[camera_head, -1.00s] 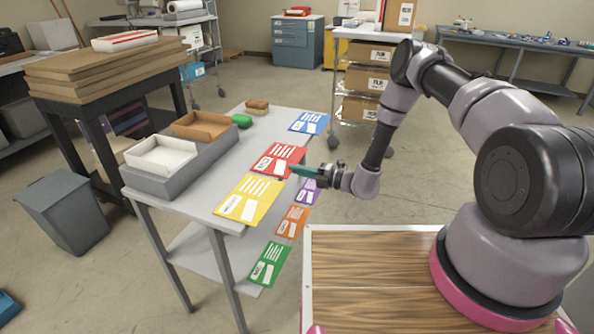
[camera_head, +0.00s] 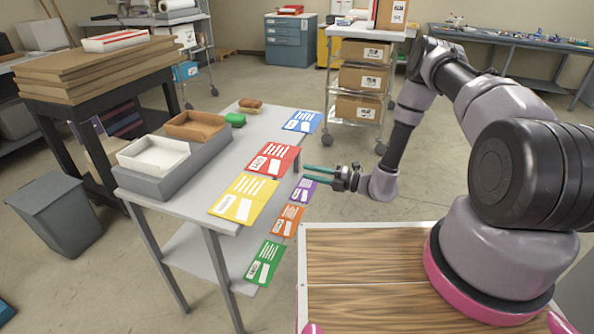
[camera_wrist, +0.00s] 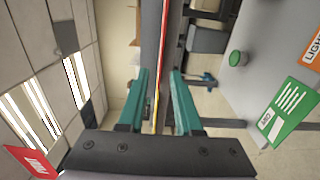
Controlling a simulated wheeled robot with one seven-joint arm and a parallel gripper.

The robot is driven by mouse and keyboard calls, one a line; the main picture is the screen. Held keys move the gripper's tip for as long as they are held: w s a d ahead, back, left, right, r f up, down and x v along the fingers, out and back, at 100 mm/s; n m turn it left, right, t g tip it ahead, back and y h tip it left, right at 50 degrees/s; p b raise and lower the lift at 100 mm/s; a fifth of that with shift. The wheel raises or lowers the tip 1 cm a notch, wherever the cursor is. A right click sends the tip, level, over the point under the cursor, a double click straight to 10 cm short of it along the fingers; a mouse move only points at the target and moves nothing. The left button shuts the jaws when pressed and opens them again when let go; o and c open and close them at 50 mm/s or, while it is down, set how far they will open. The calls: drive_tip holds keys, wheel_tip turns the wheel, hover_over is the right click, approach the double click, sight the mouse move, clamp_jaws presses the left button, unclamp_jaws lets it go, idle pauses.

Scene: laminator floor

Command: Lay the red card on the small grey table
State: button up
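The red card (camera_head: 272,159) has white print. It lies between the yellow and blue cards on a grey table (camera_head: 199,204), its right end over the table's right edge. I cannot tell whether this is the task's small grey table; no other clear one shows. My gripper (camera_head: 306,173) is open and empty, its two teal fingers pointing left just right of the red card, seemingly apart from it. In the wrist view, the open fingers (camera_wrist: 160,80) flank, in the picture, a thin upright red strip (camera_wrist: 164,35), probably the card seen edge-on, with a yellow strip below.
The yellow card (camera_head: 243,198) and blue card (camera_head: 302,121) are neighbours on the tabletop. Purple (camera_head: 304,189), orange (camera_head: 287,220) and green cards (camera_head: 265,263) stick out lower down. A grey tray (camera_head: 150,184) holds white and brown boxes. A shelf cart (camera_head: 362,104) stands behind.

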drive_tip(key=shift+v, duration=2.4)
drive_tip(key=s+d+r+n+g+h, duration=0.1)
drive_tip(key=s+r+n+g+h, duration=0.15)
drive_tip(key=r+n, duration=0.6)
drive_tip(key=s+r+n+g+h, duration=0.1)
drive_tip(key=r+n+g, duration=0.3)
drive_tip(key=r, duration=0.7)
drive_tip(key=s+d+r+n+g+h, duration=0.1)
drive_tip(key=s+r+n+g+h, duration=0.1)
drive_tip(key=r+n, duration=0.7)
drive_tip(key=s+d+r+n+t+h, duration=0.4)
drive_tip(key=s+d+r+n, duration=0.2)
drive_tip(key=r, duration=0.5)
drive_tip(key=s+d+r+n+t+h, duration=0.5)
drive_tip(key=s+d+r+n, duration=0.2)
drive_tip(key=s+r, duration=0.3)
drive_tip(key=shift+s+d+r+n, duration=0.35)
drive_tip(key=shift+s+r+n, duration=0.05)
drive_tip(key=shift+s+n, duration=0.35)
drive_tip(key=shift+t+h, duration=0.25)
